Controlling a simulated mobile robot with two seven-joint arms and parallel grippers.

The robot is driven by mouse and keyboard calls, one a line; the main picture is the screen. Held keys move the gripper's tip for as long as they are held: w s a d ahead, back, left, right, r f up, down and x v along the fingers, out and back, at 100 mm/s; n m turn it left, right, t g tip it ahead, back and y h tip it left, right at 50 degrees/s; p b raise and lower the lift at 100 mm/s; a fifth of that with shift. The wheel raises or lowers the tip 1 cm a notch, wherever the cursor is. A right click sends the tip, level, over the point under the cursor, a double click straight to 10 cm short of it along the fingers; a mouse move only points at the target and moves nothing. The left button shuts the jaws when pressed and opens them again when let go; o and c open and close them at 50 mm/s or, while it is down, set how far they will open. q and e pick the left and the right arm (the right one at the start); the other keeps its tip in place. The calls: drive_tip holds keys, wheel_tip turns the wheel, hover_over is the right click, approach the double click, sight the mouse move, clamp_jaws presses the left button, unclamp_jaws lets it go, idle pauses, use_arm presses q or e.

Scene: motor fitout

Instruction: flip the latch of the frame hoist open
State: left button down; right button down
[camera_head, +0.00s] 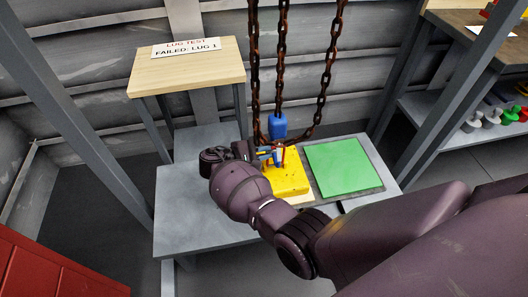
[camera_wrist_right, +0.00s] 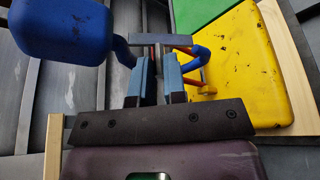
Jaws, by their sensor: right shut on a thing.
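The hoist's blue block (camera_head: 278,125) hangs above the bench among rusty chains. In the right wrist view the block (camera_wrist_right: 60,30) is at top left, with its blue hook (camera_wrist_right: 200,55) curving behind my fingers. My right gripper (camera_head: 267,155) is at the hook, just under the block. In the wrist view its blue-grey fingers (camera_wrist_right: 158,75) are close together, shut on what appears to be the latch, mostly hidden between them. A thin grey bar with a red piece (camera_wrist_right: 185,50) crosses at the fingertips. My left gripper is not in view.
A yellow block (camera_head: 286,180) sits on the grey bench (camera_head: 185,215) just below the hook. A green square (camera_head: 342,165) lies beside it. Chains (camera_head: 328,75) hang around the hook. A wooden stand (camera_head: 190,72) with a sign is behind left.

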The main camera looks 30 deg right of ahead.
drive_tip(key=n+g+p, duration=0.1)
drive_tip(key=r+n+g+y, duration=0.1)
drive_tip(key=n, duration=0.1)
drive_tip(key=n+p, duration=0.1)
drive_tip(key=shift+s+a+r+n+g+p, duration=0.2)
drive_tip(key=shift+s+n+g+p, duration=0.1)
drive_tip(key=shift+s+g+p, duration=0.1)
idle(0.7)
drive_tip(key=c, duration=1.2)
unclamp_jaws()
drive_tip(key=shift+o, duration=0.2)
